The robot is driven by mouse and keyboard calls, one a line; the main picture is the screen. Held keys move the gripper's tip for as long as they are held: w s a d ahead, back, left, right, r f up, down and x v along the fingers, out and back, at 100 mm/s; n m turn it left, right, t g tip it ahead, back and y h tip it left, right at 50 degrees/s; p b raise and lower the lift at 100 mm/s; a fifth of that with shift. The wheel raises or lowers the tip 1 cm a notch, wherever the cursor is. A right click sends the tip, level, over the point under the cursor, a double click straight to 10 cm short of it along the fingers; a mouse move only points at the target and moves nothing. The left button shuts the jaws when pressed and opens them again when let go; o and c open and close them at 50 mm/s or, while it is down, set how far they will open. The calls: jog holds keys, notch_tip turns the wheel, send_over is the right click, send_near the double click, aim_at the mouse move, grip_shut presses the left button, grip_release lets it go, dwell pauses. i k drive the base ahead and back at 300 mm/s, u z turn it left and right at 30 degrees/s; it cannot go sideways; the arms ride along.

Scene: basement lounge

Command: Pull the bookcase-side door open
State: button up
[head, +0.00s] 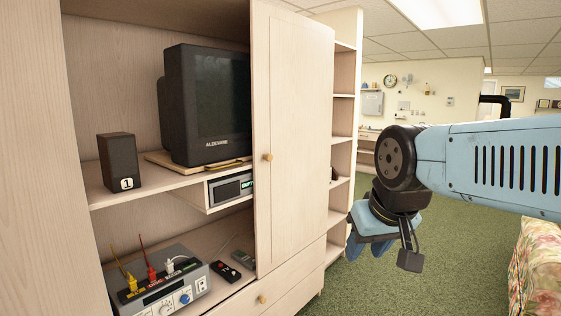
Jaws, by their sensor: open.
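The bookcase-side door (297,130) is a tall pale wood panel covering the right part of the cabinet, beside the open shelves of the bookcase (344,120). Its small round wooden knob (268,157) is near its left edge. The door looks shut or nearly so; I cannot tell if there is a slight gap. My gripper (362,246), with blue fingers, is open, low and to the right of the door, in front of the bookcase's lower end. It appears apart from the knob, and its fingers are partly hidden by the wrist.
The open left side holds a TV (208,105), a speaker (120,162), a digital box (231,187) and a power unit (160,285) with plugs. A drawer knob (262,299) sits below the door. A floral sofa (540,260) stands at right; green carpet (450,270) is clear between.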

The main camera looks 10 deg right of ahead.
aim_at(292, 55)
jog(key=u, duration=0.2)
jog(key=i, duration=0.85)
jog(key=z, duration=0.1)
